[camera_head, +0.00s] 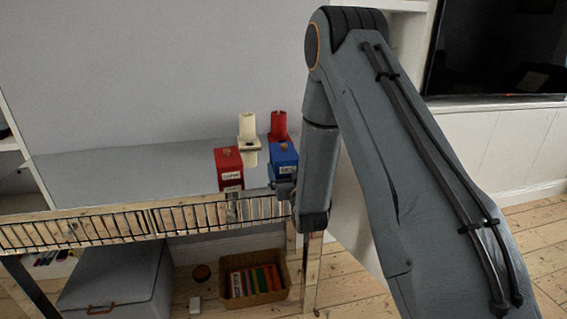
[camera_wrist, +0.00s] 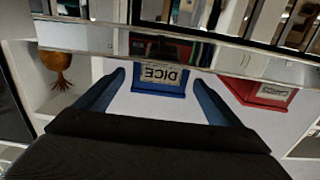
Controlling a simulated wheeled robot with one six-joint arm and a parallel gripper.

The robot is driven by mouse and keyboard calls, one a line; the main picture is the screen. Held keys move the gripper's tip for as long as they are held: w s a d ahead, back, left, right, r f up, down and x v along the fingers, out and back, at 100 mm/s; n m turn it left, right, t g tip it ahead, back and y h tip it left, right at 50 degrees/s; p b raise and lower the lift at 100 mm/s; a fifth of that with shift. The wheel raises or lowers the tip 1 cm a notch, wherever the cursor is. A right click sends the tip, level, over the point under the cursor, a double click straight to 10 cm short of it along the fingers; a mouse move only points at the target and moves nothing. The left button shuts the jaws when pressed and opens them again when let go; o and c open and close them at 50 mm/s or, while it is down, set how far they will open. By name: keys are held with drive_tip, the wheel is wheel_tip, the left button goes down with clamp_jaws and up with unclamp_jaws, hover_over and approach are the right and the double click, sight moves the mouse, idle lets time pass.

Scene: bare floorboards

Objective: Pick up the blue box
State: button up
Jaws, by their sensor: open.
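The blue box (camera_head: 284,156) stands on the shelf top in the head view, just beyond my gripper (camera_head: 284,188), which is partly hidden there by my own arm. In the wrist view the blue box (camera_wrist: 158,87) shows upside down, with a pale label reading DICE. The two blue-grey fingers of my gripper (camera_wrist: 160,78) are spread wide, one on each side of the box in that picture. The gap between the fingers holds nothing that I can see gripped. Whether the fingers reach past the box's front face is unclear.
A red box (camera_head: 229,164) stands close left of the blue box. A cream holder (camera_head: 248,140) and a red one (camera_head: 279,126) stand behind. A metal rail (camera_head: 160,217) runs along the shelf's front edge.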

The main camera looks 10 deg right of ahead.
drive_tip(key=shift+w+p, duration=0.55)
drive_tip(key=shift+w, duration=2.5)
drive_tip(key=c, duration=1.7)
drive_tip(key=shift+c, duration=1.1)
drive_tip(key=shift+r, duration=0.15)
